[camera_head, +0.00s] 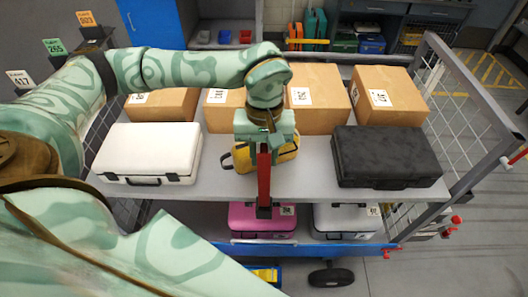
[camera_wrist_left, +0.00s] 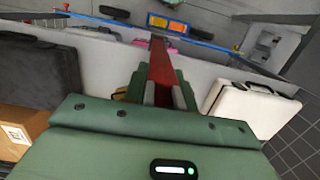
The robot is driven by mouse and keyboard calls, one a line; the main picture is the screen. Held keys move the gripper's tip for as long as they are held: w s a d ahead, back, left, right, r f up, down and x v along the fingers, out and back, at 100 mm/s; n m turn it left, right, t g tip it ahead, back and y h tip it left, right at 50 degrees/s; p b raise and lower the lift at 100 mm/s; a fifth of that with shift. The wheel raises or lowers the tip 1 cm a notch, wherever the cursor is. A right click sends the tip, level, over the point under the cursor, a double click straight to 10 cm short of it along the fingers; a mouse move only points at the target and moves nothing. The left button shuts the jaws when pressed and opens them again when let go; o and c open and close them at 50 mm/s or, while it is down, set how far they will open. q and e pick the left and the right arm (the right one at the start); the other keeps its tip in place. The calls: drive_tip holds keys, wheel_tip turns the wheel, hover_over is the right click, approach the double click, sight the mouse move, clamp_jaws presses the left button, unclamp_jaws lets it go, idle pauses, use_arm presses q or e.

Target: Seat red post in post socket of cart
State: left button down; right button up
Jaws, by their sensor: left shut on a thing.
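My left gripper (camera_head: 264,150) is shut on the upper part of the red post (camera_head: 264,182), in front of the middle of the cart (camera_head: 222,182). The post hangs roughly upright in the head view, with a dark piece at its lower end. I cannot tell whether that piece belongs to the post or is a socket. In the left wrist view, the post (camera_wrist_left: 161,68) runs away from between the fingers (camera_wrist_left: 163,94) towards the cart's blue edge (camera_wrist_left: 215,45). I cannot make out the post socket clearly. My right gripper is not in view.
A white case (camera_head: 150,150) and a black case (camera_head: 385,155) flank a yellow bag (camera_head: 284,153) on the upper shelf. Cardboard boxes (camera_head: 318,95) stand behind. A pink case (camera_head: 250,222) and a grey case (camera_head: 345,222) sit below. Mesh side panels (camera_head: 455,110) bound the cart.

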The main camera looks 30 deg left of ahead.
sight(264, 171)
use_arm(q)
drive_tip(key=shift+f+b, duration=2)
drive_tip(key=shift+f, duration=1.1)
drive_tip(key=c, duration=1)
unclamp_jaws()
drive_tip(key=shift+c, duration=0.2)
drive_tip(key=shift+r, duration=0.1)
wheel_tip(264, 171, up, 16)
drive_tip(key=w+a, duration=0.1)
drive_tip(key=shift+w, duration=0.35)
